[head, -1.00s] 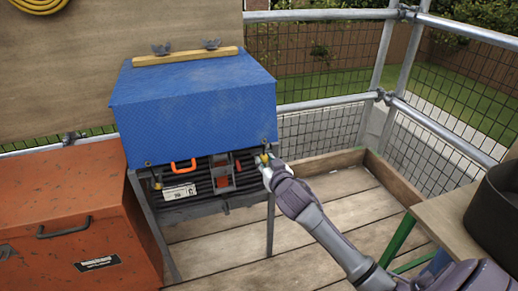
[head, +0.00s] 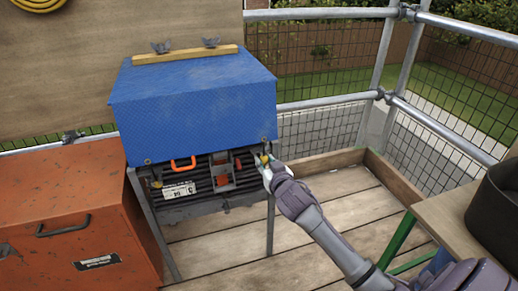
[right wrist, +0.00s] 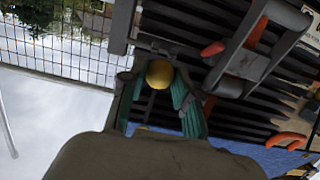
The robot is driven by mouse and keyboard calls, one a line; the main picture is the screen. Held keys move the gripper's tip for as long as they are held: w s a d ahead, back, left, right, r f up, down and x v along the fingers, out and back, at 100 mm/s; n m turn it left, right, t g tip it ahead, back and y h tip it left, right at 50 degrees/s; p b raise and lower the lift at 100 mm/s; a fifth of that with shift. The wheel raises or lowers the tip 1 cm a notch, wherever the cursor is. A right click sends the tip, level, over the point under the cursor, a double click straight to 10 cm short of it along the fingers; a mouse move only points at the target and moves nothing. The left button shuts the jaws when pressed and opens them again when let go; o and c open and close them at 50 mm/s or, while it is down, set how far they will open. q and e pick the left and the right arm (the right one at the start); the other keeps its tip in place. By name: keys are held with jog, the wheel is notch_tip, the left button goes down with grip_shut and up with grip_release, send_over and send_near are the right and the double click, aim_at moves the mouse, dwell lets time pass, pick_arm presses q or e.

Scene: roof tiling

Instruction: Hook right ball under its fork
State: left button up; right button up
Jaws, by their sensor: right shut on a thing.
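The yellow right ball (head: 264,158) is at the right front corner of the blue cover (head: 195,105), just below its lower edge. My right gripper (head: 262,163) is shut on this ball. In the right wrist view the ball (right wrist: 160,74) sits between the green-padded fingers of my gripper (right wrist: 162,92). A dark grey bracket lies close behind the ball there; I cannot tell whether it is the fork or whether the ball is under it. A small yellowish piece (head: 156,184) shows at the left front of the machine. My left gripper is not in view.
The slatted dark machine (head: 205,180) stands on legs under the cover, with an orange handle (head: 183,165) on its front. An orange metal box (head: 60,215) stands at the left. A bench (head: 450,220) is at the right. The plank floor (head: 330,215) between is mostly clear.

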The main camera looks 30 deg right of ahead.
pick_arm(q)
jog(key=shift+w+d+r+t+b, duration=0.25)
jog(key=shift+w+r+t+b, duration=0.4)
jog(key=shift+b, duration=0.25)
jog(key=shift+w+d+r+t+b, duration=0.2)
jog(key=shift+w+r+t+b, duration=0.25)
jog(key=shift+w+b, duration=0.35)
pick_arm(e)
notch_tip(320, 180, down, 6)
jog(key=shift+s+f, duration=0.15)
jog(key=shift+f, duration=0.05)
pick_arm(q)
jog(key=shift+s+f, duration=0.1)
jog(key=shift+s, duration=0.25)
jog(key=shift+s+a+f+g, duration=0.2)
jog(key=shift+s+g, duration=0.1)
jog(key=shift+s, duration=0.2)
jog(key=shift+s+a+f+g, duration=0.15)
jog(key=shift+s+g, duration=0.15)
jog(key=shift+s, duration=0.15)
pick_arm(e)
jog(key=shift+f, duration=0.1)
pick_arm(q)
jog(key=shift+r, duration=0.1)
